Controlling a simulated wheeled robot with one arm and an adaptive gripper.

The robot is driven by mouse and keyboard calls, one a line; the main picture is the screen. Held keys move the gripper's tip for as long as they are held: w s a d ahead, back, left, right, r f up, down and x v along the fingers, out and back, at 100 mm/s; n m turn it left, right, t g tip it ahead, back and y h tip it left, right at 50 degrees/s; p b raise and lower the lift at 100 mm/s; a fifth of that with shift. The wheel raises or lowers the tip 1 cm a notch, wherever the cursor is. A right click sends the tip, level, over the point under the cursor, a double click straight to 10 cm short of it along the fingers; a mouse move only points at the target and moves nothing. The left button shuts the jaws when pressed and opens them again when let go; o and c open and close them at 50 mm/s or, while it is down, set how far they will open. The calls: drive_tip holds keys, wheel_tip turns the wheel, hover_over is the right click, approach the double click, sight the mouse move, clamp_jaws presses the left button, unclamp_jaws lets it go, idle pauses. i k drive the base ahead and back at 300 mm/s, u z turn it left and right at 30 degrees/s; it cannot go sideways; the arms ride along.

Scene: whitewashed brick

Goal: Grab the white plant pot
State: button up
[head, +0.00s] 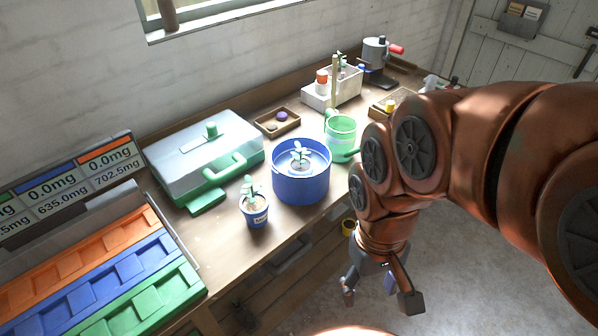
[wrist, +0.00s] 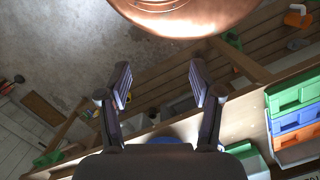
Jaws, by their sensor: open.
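I cannot make out a clearly white plant pot. A small blue pot (head: 256,214) with a pale label and a leafy plant stands upright near the bench's front edge in the head view. Behind it to the right, a large blue round tub (head: 301,187) holds another seedling (head: 300,157); the colour of any pot inside it is unclear. My gripper (head: 380,293) is open and empty, in front of the bench and below its top, right of both plants. In the wrist view its fingers (wrist: 160,85) are spread with nothing between them.
On the wooden bench are a green-based case (head: 205,150) with a clear lid, a green watering can (head: 341,130), a small tray (head: 277,123) and a white caddy (head: 332,91). Coloured bins (head: 100,270) stand at left. A slatted lower shelf (wrist: 150,80) lies under the bench. Floor at right is clear.

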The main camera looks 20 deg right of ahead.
sight(300, 166)
drive_tip(key=z, duration=1.7)
drive_tip(key=k, duration=1.4)
drive_tip(key=u, duration=1.6)
drive_tip(key=i, duration=1)
